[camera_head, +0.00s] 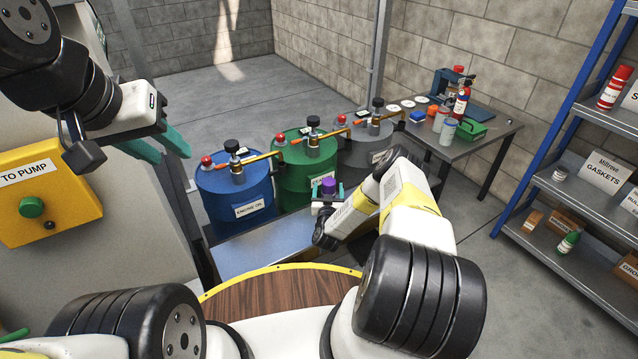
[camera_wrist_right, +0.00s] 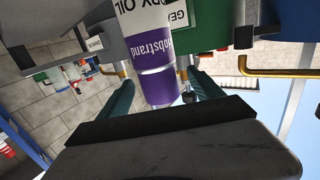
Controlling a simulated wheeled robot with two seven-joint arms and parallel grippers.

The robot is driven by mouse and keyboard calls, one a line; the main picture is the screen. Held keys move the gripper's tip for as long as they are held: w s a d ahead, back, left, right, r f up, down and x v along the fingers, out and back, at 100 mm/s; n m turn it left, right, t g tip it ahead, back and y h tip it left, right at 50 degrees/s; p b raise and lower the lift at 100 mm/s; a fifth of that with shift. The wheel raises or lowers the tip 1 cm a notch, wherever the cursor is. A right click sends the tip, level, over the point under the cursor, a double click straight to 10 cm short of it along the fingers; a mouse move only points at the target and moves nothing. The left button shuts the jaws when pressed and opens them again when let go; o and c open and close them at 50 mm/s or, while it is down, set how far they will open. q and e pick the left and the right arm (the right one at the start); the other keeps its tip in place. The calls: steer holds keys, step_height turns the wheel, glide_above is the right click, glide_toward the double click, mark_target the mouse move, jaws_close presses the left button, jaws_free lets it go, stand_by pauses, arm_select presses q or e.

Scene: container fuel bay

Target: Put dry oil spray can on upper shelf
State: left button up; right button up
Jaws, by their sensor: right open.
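The dry oil spray can has a purple cap (camera_head: 329,186). In the right wrist view the can (camera_wrist_right: 160,88) shows its purple band and white label with "DRY OIL" lettering. My right gripper (camera_head: 328,192) is open, with its teal fingers on either side of the can; I cannot tell whether they touch it. The can's lower part is hidden in the head view. My left gripper (camera_head: 168,148) is open and empty at the upper left. The upper shelf (camera_head: 612,118) of the blue-framed rack is at the right, holding a red-and-white can (camera_head: 613,88).
A workbench (camera_head: 487,142) with bottles is at the back right. The lower rack shelf (camera_head: 590,203) holds small items and signs. Floor is clear between bench and rack.

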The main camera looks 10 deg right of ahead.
steer(key=x, duration=0.4)
steer(key=shift+w+d+r, duration=0.15)
steer(key=shift+w, duration=0.15)
jaws_close()
